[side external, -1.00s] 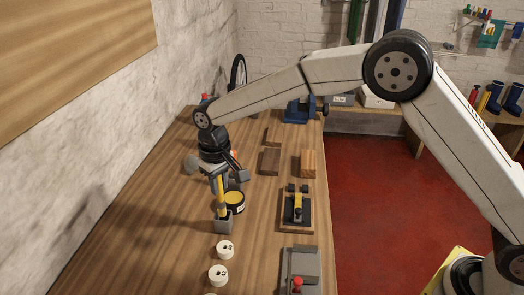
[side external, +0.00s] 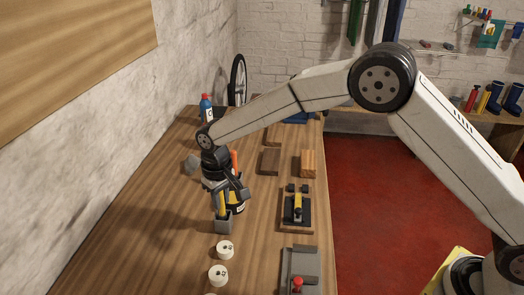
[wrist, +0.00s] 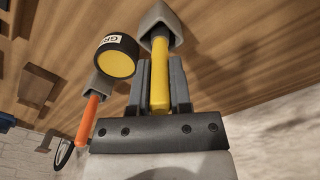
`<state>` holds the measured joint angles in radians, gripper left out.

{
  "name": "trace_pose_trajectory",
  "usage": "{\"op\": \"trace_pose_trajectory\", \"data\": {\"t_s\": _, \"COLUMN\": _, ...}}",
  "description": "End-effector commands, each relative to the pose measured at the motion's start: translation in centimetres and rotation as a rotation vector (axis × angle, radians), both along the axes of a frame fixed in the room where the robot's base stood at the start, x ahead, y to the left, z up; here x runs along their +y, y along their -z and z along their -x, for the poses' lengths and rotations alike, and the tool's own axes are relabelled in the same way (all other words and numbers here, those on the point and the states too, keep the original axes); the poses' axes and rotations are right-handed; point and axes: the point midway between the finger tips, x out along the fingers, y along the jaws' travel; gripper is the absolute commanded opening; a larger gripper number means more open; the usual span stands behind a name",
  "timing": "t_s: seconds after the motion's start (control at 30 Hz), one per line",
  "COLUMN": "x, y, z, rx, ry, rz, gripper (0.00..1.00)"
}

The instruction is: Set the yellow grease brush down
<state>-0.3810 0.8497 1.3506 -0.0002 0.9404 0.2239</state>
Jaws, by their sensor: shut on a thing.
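The yellow grease brush (side external: 221,206) stands roughly upright, its lower end inside a small grey square holder (side external: 223,226) on the workbench. My gripper (side external: 224,192) is low over the holder, shut on the yellow handle. In the wrist view the handle (wrist: 160,75) lies between the two fingers of my gripper (wrist: 160,65) and runs into the holder (wrist: 171,20). The bristle end is hidden inside it. A black grease tin with a yellow top (wrist: 117,60) stands close beside the holder; in the side view the tin (side external: 239,206) is partly behind my gripper.
An orange-handled tool (wrist: 88,120) stands in another grey holder behind. White round pieces (side external: 225,250) lie in front. A clamp-like fixture on a wooden base (side external: 297,208) and wooden blocks (side external: 308,163) are to the right. A blue bottle (side external: 206,108) stands at the back left.

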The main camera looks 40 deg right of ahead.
Motion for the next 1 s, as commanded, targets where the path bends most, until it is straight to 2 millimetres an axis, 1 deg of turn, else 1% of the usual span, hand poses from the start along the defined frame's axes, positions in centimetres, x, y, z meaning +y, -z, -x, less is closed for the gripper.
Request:
{"op": "trace_pose_trajectory", "data": {"t_s": 0.17, "x": 0.0, "y": 0.3, "z": 0.0, "rx": 0.0, "ry": 0.0, "rz": 0.0, "gripper": 0.0}}
{"op": "trace_pose_trajectory", "data": {"t_s": 0.2, "x": 0.0, "y": 0.3, "z": 0.0, "rx": 0.0, "ry": 0.0, "rz": 0.0, "gripper": 0.37}}
{"op": "trace_pose_trajectory", "data": {"t_s": 0.27, "x": 0.0, "y": 0.3, "z": 0.0, "rx": 0.0, "ry": 0.0, "rz": 0.0, "gripper": 0.56}}
{"op": "trace_pose_trajectory", "data": {"t_s": 0.3, "x": 0.0, "y": 0.3, "z": 0.0, "rx": 0.0, "ry": 0.0, "rz": 0.0, "gripper": 0.6}}
{"op": "trace_pose_trajectory", "data": {"t_s": 0.6, "x": 0.0, "y": 0.2, "z": 0.0, "rx": 0.0, "ry": 0.0, "rz": 0.0, "gripper": 0.6}}
{"op": "trace_pose_trajectory", "data": {"t_s": 0.73, "x": 0.0, "y": -0.1, "z": 0.0, "rx": 0.0, "ry": 0.0, "rz": 0.0, "gripper": 0.6}}
{"op": "trace_pose_trajectory", "data": {"t_s": 0.87, "x": 0.0, "y": -1.0, "z": 0.0, "rx": -0.001, "ry": 0.0, "rz": 0.0, "gripper": 0.6}}
{"op": "trace_pose_trajectory", "data": {"t_s": 1.0, "x": 0.0, "y": -2.7, "z": 0.0, "rx": -0.002, "ry": 0.0, "rz": 0.0, "gripper": 0.6}}
